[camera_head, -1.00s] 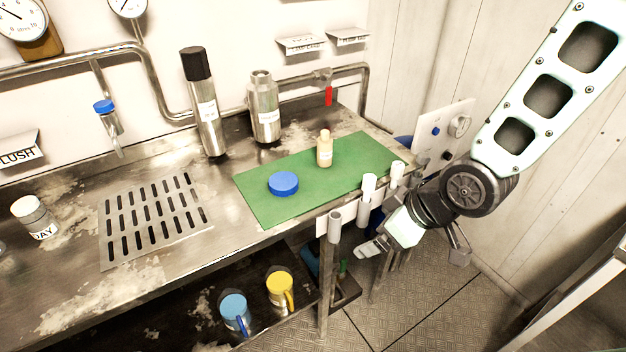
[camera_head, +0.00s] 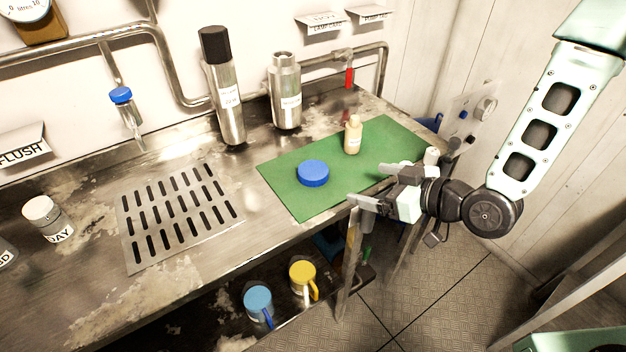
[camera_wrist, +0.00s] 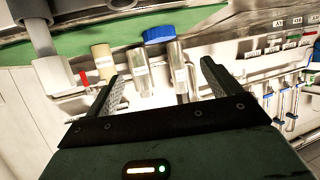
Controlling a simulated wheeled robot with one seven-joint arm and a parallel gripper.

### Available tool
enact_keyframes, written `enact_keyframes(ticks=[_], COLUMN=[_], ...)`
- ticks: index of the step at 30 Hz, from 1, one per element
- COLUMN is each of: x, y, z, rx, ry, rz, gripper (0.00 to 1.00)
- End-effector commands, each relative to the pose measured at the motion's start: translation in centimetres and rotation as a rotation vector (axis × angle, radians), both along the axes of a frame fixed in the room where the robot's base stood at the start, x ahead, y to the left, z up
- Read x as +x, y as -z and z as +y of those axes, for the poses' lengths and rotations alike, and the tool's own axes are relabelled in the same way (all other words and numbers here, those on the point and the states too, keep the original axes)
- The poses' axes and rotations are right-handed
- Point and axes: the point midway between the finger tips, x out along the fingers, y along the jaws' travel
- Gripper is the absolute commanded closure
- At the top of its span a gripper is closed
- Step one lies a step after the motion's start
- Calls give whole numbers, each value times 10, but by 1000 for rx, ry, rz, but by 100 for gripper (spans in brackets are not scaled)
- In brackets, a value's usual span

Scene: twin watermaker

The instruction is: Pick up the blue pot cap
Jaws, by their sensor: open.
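The blue pot cap (camera_head: 313,173) is a round, flat-topped disc lying on the green mat (camera_head: 290,200) on the steel bench. It also shows in the wrist view (camera_wrist: 159,35), beyond the fingers and between them, a little above the middle. My gripper (camera_head: 368,188) is open and empty at the front edge of the mat, to the right of the cap and apart from it. Its two fingers (camera_wrist: 160,75) point toward the cap side in the wrist view.
A small beige bottle (camera_head: 353,137) stands on the mat behind the cap. Two steel cylinders, one black-topped (camera_head: 222,85) and one bare (camera_head: 285,92), stand at the back. A slotted drain (camera_head: 180,215) lies left. Blue (camera_head: 258,303) and yellow (camera_head: 303,278) mugs sit on the lower shelf.

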Motion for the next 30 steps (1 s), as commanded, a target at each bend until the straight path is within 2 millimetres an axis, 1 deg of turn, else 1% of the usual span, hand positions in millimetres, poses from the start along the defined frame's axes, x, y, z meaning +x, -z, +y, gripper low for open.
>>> enact_keyframes(ticks=[1, 5, 11, 13, 18, 21, 30], x=[1, 3, 18, 25, 46, 55, 70], y=[7, 9, 18, 16, 29, 35, 43], z=[2, 6, 22, 33, 56, 66, 82], rx=[0, -1, -1, 0, 0, -1, -1], ry=[-1, -1, 0, -1, -1, -1, -1], rz=[-5, -4, -4, 2, 3, 2, 3], gripper=[10, 10, 10, 10, 10, 10, 10])
